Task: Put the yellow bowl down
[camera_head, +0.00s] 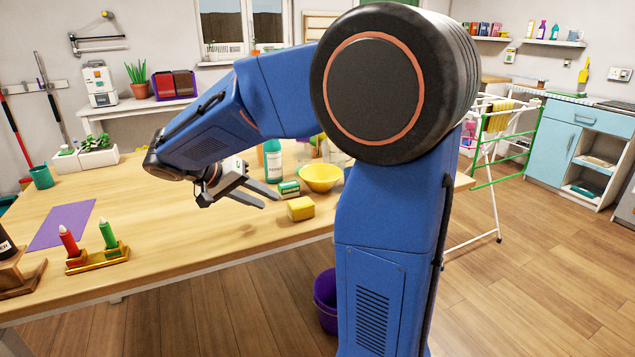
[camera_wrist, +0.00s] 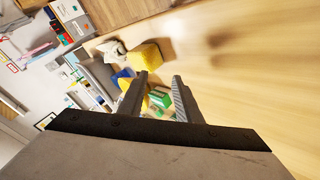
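The yellow bowl (camera_head: 320,177) sits upright on the wooden table (camera_head: 150,215), near its right end. My gripper (camera_head: 273,202) is left of the bowl, low over the table, with its fingers spread and nothing held between them. The gap between fingers and bowl shows in the head view. In the wrist view my open gripper (camera_wrist: 159,75) has yellow patches of what looks like the bowl (camera_wrist: 126,84) behind one finger, partly hidden.
A yellow block (camera_head: 301,208) and a green-and-white box (camera_head: 289,189) lie close to the bowl. A green bottle (camera_head: 273,160) stands behind. Red and green candle-like items (camera_head: 98,242) stand at front left. The table's middle is clear.

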